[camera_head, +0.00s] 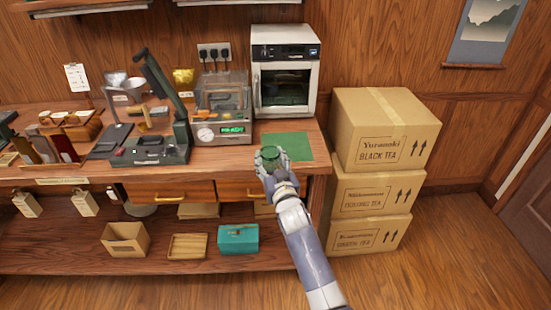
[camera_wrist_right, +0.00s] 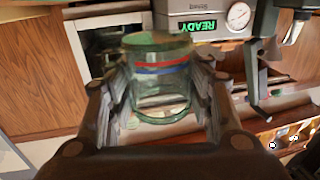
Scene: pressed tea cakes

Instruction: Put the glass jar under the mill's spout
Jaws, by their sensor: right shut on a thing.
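My right gripper (camera_head: 270,162) is shut on the glass jar (camera_wrist_right: 158,62), a clear, green-tinted jar with a red and a blue band across it. In the head view the jar (camera_head: 268,152) shows only as a small greenish rim, mostly hidden by the gripper. The gripper is at the bench's front right, by the left edge of the green mat (camera_head: 293,147). My left gripper is not in view.
A device with a green READY display (camera_head: 232,129) and gauge stands just left of the gripper, a white oven (camera_head: 285,50) behind it. Stacked tea boxes (camera_head: 385,130) stand at the right. The bench's left part is crowded; the mat is bare.

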